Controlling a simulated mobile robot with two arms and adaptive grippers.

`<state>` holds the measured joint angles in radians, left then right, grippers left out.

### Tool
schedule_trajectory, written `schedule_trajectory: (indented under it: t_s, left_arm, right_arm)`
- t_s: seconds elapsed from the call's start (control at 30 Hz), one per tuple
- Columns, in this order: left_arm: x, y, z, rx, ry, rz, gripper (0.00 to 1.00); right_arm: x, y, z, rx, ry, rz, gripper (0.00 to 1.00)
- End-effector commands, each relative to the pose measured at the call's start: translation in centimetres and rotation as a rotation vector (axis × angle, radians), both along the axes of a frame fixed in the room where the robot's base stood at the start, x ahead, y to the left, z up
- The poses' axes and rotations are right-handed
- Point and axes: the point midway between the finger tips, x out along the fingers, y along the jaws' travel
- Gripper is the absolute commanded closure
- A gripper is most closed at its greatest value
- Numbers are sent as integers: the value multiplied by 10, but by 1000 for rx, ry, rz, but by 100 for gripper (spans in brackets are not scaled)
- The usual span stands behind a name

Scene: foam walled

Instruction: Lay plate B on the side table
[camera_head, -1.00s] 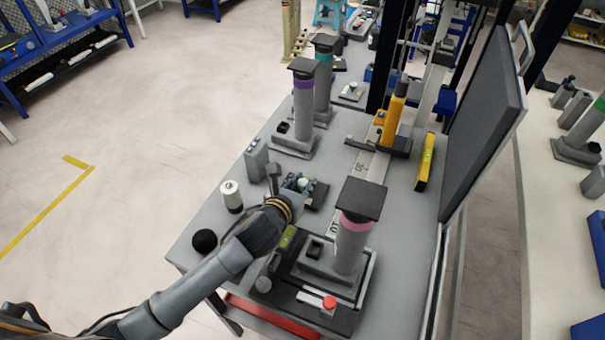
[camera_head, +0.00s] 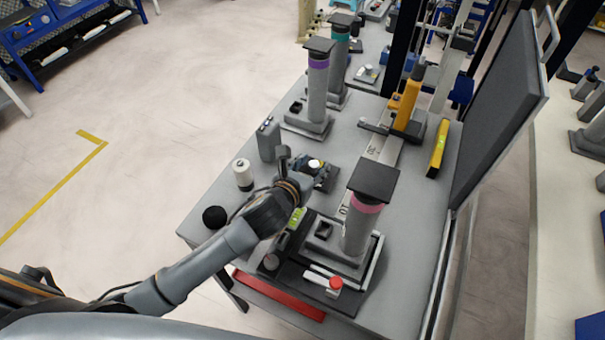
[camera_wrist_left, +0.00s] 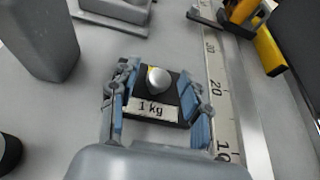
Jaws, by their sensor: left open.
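My left gripper (camera_head: 305,172) is low over the grey bench (camera_head: 215,190). In the left wrist view its blue-padded fingers (camera_wrist_left: 158,108) are open, one on each side of a dark block labelled "1 kg" (camera_wrist_left: 150,109) with a silver knob. I cannot tell whether the fingers touch it. The block's knob (camera_head: 316,164) shows beside the gripper in the head view. Dark square plates top the pink-ringed post (camera_head: 374,180), the purple-ringed post (camera_head: 319,45) and the teal-ringed post (camera_head: 342,19). No plate B marking is readable, and I cannot tell which surface is the side table. My right gripper is not in view.
A ruled rail (camera_head: 382,150) with a yellow-orange upright (camera_head: 406,105) runs along the bench. A dark panel (camera_head: 497,110) edges its right side. A pale table (camera_head: 560,240) stands beyond.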

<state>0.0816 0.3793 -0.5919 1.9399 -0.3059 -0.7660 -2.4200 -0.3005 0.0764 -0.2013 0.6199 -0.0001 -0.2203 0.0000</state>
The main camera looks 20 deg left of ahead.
Motion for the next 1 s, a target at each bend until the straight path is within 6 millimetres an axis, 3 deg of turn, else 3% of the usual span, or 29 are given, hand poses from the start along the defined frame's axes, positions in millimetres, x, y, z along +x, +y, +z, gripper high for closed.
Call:
schedule_trajectory:
  t_s: [0.3,0.5,1.0]
  left_arm:
    - [-61,12,26,0,1,-2,53]
    - [-89,18,38,1,0,-1,53]
    - [-99,19,42,-1,-1,0,53]
  right_arm:
    - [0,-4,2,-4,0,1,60]
    - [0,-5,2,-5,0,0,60]
    - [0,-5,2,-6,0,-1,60]
